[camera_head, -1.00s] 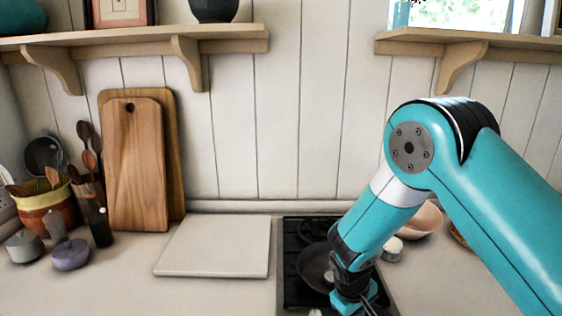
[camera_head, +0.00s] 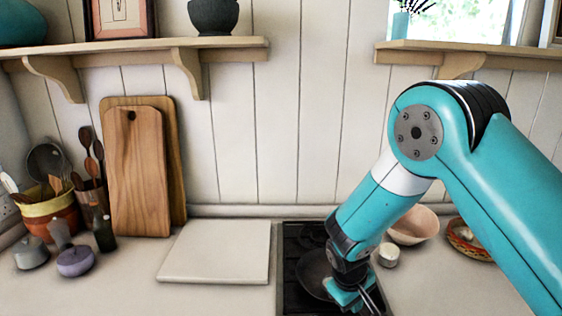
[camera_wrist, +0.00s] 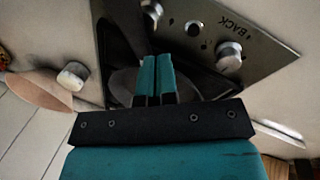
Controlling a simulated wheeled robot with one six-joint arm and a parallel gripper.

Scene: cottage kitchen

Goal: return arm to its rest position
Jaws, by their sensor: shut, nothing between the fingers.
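My teal arm comes in from the right in the head view and bends down over the cooktop (camera_head: 292,258). My gripper (camera_wrist: 157,62) shows in the wrist view with its two teal fingers side by side, shut and empty. In the head view my gripper (camera_head: 368,298) is at the bottom edge, partly cut off, above the cooktop. A dark pan (camera_head: 312,272) sits on the cooktop, partly hidden behind my arm.
Wooden cutting boards (camera_head: 138,175) lean on the wall. A white board (camera_head: 218,252) lies left of the cooktop. A pink bowl (camera_head: 414,226), a small white pot (camera_head: 388,255) and a patterned bowl (camera_head: 468,238) stand on the right. Shelves (camera_head: 130,48) hang above.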

